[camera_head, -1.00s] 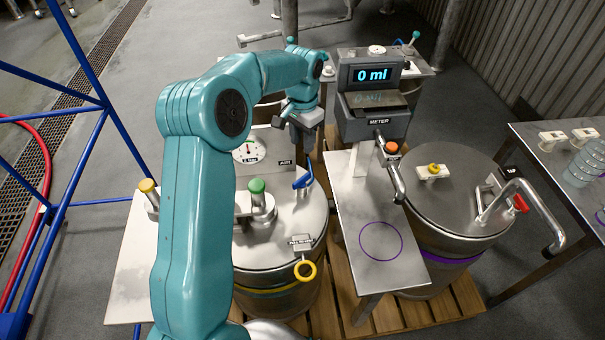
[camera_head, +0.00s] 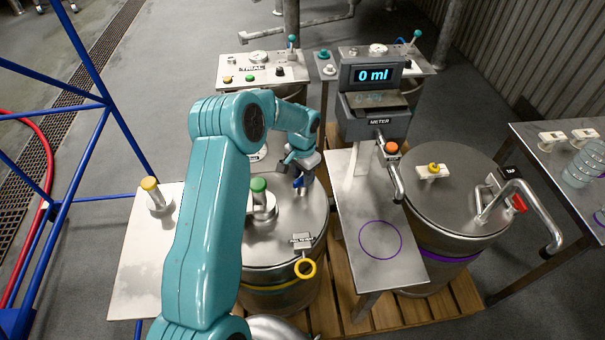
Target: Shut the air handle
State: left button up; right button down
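The blue air handle (camera_head: 299,183) stands on the lid of the left steel vessel (camera_head: 290,222). Only part of it shows, just below my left gripper. My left gripper (camera_head: 301,168) is low over the lid, right at the handle. Its fingers are small and partly covered by my own wrist, so I cannot tell whether they are open or shut, or whether they touch the handle. The AIR label and most of the gauge plate (camera_head: 257,156) are hidden behind my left arm. My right gripper is not in view.
Green-topped (camera_head: 258,186) and yellow-topped (camera_head: 150,185) posts stand left of the handle. The meter (camera_head: 374,118) reads 0 ml on the right. A TRIAL panel (camera_head: 262,70) is behind. The bare plate (camera_head: 380,245) is clear.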

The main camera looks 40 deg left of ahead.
pick_arm(q)
grip_shut()
jog(key=m+b, duration=0.1)
jog(key=m, duration=0.2)
jog(key=shift+b, duration=0.3)
jog(key=shift+m+b, duration=0.5)
jog(key=shift+m, duration=1.6)
jog(key=shift+r, duration=0.1)
grip_release()
